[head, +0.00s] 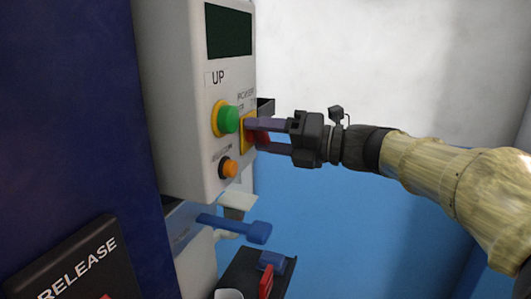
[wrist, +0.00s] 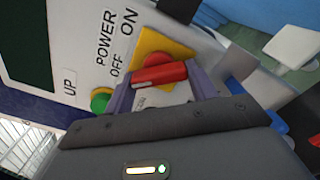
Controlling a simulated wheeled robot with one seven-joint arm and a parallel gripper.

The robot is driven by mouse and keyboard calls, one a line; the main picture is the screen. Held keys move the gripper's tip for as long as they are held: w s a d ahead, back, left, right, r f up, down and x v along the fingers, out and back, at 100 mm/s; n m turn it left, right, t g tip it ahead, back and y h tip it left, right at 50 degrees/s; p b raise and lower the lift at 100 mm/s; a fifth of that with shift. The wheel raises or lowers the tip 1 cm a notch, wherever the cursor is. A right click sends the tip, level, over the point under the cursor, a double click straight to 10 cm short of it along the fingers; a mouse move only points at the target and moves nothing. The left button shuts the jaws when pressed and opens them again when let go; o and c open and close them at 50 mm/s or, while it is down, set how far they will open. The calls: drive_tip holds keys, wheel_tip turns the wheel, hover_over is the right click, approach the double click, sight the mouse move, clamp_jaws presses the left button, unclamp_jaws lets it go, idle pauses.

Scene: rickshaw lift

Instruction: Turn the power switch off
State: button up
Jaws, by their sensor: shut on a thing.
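The power switch (wrist: 160,76) is a red knob with a raised bar, on a yellow plate (wrist: 150,45) on the control box. It shows partly in the head view (head: 264,136), behind my fingers. The words POWER, OFF and ON are printed beside it in the wrist view. My gripper (head: 256,136) has its two fingers on either side of the red bar and is shut on it. In the wrist view the bar lies nearly level, slightly tilted, between the fingertips (wrist: 160,82). I cannot tell which label it points to.
The grey control box (head: 180,100) also carries a green UP button (head: 229,119), an orange button (head: 229,169) and a dark screen (head: 229,30). Below are a blue lever (head: 245,228) and a dark RELEASE panel (head: 80,265). Right of the box is open space before the wall.

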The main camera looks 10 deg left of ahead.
drive_tip(key=shift+f+n, duration=0.15)
drive_tip(key=shift+n, duration=0.15)
drive_tip(key=o, duration=1)
drive_tip(key=shift+d, duration=0.1)
drive_tip(key=d, duration=0.5)
drive_tip(key=s+d+b, duration=0.1)
drive_tip(key=d, duration=0.5)
drive_tip(key=s+d, duration=0.1)
drive_tip(key=d, duration=0.5)
drive_tip(key=shift+d, duration=0.1)
